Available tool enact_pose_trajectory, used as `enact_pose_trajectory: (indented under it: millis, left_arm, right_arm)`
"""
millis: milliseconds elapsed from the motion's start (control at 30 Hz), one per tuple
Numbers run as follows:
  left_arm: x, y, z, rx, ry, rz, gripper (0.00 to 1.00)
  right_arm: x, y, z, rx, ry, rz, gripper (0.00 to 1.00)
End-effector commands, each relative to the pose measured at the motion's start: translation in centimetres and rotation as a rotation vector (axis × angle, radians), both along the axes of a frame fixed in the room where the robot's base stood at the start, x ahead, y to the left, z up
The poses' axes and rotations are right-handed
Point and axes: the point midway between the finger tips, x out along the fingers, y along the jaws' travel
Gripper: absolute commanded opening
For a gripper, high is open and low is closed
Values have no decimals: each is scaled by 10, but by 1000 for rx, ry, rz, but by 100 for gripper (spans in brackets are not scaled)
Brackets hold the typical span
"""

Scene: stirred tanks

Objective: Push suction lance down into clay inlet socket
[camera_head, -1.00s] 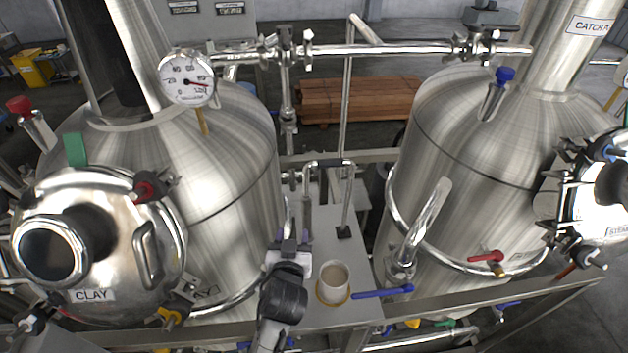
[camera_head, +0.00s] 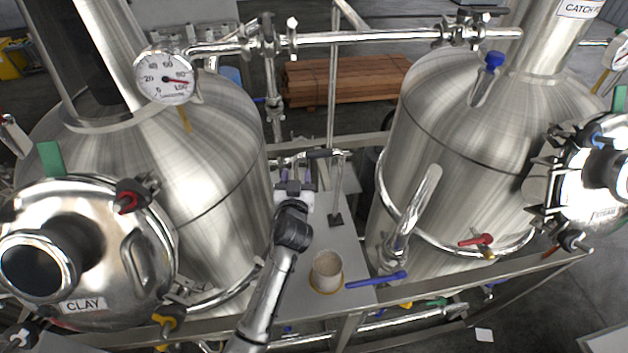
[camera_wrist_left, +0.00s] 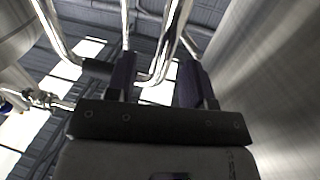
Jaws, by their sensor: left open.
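A bent chrome tube with a black grip sleeve (camera_head: 318,154), which looks like the suction lance, stands behind the narrow grey deck between the tanks. One leg drops towards a small black foot (camera_head: 335,219); I cannot tell whether this is the clay inlet socket. My left gripper (camera_head: 294,182) is just below the tube's left bend. In the left wrist view, its two dark fingers (camera_wrist_left: 157,82) are apart, with the chrome bend (camera_wrist_left: 156,76) showing between them; contact cannot be told. The black sleeve (camera_wrist_left: 97,68) is left of the fingers. My right gripper is not in view.
The clay tank (camera_head: 205,165) with its round hatch is close on the left, and another steel tank (camera_head: 455,150) stands on the right. A beige cup (camera_head: 326,270) and a blue-handled valve (camera_head: 376,281) are at the front of the deck. A horizontal pipe (camera_head: 350,38) crosses above.

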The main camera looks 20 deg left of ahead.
Motion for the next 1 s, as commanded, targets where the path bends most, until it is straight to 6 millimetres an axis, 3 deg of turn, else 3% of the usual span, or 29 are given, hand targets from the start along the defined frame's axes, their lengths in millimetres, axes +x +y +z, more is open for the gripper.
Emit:
enact_pose_trajectory:
  millis: [433,833,1000]
  left_arm:
    - [42,15,-3,1,0,0,48]
    - [49,17,-4,0,0,0,48]
    - [49,17,-4,0,0,0,33]
  right_arm:
    - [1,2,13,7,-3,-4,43]
    - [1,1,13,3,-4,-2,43]
    - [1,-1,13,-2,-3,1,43]
